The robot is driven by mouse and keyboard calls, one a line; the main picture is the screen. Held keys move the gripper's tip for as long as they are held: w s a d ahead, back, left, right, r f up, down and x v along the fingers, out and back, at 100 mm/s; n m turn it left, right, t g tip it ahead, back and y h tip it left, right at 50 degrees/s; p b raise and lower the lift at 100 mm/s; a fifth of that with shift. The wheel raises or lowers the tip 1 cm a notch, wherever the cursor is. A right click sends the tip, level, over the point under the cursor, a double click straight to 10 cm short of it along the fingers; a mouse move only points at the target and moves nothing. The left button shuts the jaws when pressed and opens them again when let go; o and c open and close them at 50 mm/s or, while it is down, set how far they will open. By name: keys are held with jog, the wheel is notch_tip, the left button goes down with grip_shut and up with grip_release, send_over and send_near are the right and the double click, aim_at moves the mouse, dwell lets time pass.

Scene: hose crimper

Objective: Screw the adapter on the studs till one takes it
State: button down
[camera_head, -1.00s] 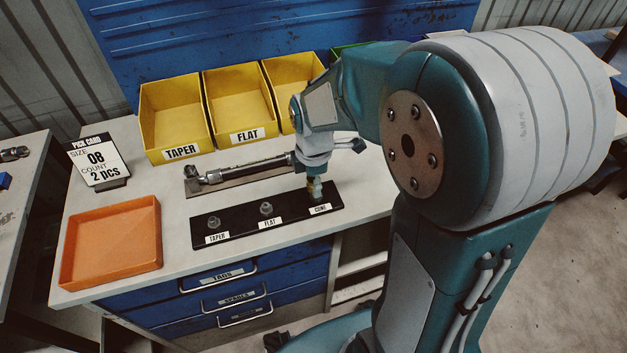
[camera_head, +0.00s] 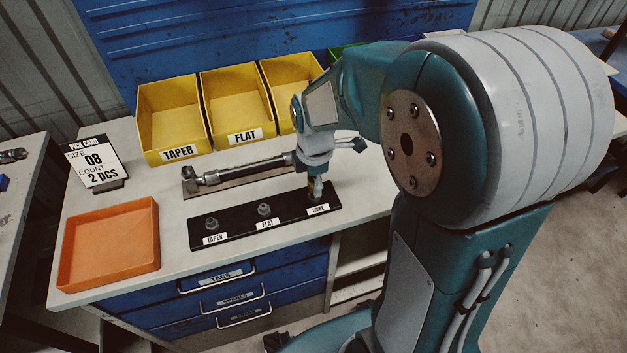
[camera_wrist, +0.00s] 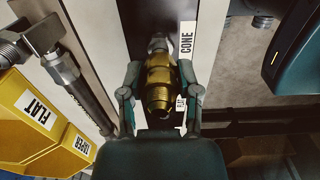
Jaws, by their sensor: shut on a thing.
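The brass adapter (camera_wrist: 159,82) is between the two fingers of my gripper (camera_wrist: 160,92), which is shut on it. In the head view my gripper (camera_head: 315,188) is low over the right end of the black stud board (camera_head: 240,228), at the CONE label (camera_head: 318,209). In the wrist view a silver fitting (camera_wrist: 158,43) shows in line with the adapter's far end, beside the CONE label (camera_wrist: 187,40). I cannot tell whether their threads are engaged. The taper stud (camera_head: 211,224) and the flat stud (camera_head: 264,209) stand bare on the board.
Yellow bins (camera_head: 172,118) marked TAPER and FLAT, and a third, stand behind. A hose with metal ends (camera_head: 240,170) lies between the bins and the board. An orange tray (camera_head: 108,245) and a pick card (camera_head: 95,162), size 08, count 2 pcs, are at left.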

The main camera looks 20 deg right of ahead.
jog(key=shift+f, duration=0.6)
jog(key=m, duration=1.2)
jog(key=shift+a+f, duration=0.1)
jog(key=m, duration=1.8)
jog(key=shift+c, duration=2.4)
grip_release()
jog(key=shift+a, duration=0.15)
